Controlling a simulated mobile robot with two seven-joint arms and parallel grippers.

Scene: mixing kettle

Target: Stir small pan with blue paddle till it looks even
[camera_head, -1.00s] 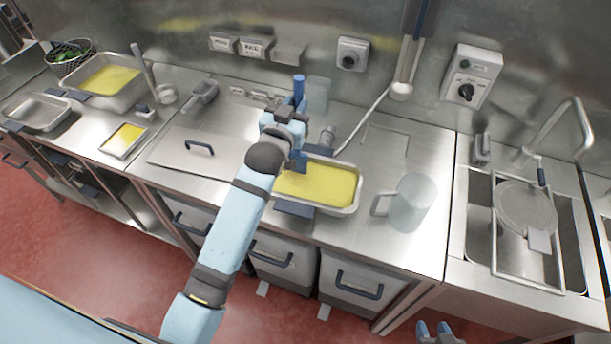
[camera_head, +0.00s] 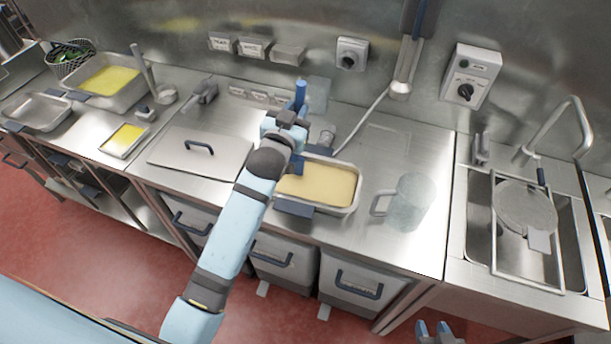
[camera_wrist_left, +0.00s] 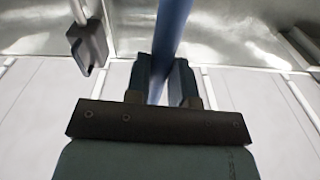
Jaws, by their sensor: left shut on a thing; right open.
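The small pan (camera_head: 343,209) is a metal tray on the counter, holding an even-looking pale yellow-tan mix (camera_head: 322,184). My left gripper (camera_head: 287,126) is shut on the blue paddle (camera_head: 300,92) above the pan's left end. The paddle's handle stands up above the fingers, and its blue lower part reaches down at the pan's left end. My arm hides part of that end. In the left wrist view, the paddle shaft (camera_wrist_left: 172,35) runs between the fingers (camera_wrist_left: 165,82). My right gripper (camera_head: 437,333) is open and empty at the bottom edge.
A clear jug (camera_head: 407,203) stands just right of the pan. A flat lid (camera_head: 190,160) with a dark handle lies to the left. Trays with bright yellow contents (camera_head: 108,82) (camera_head: 126,136) stand further left. A sink (camera_head: 482,215) is at the right.

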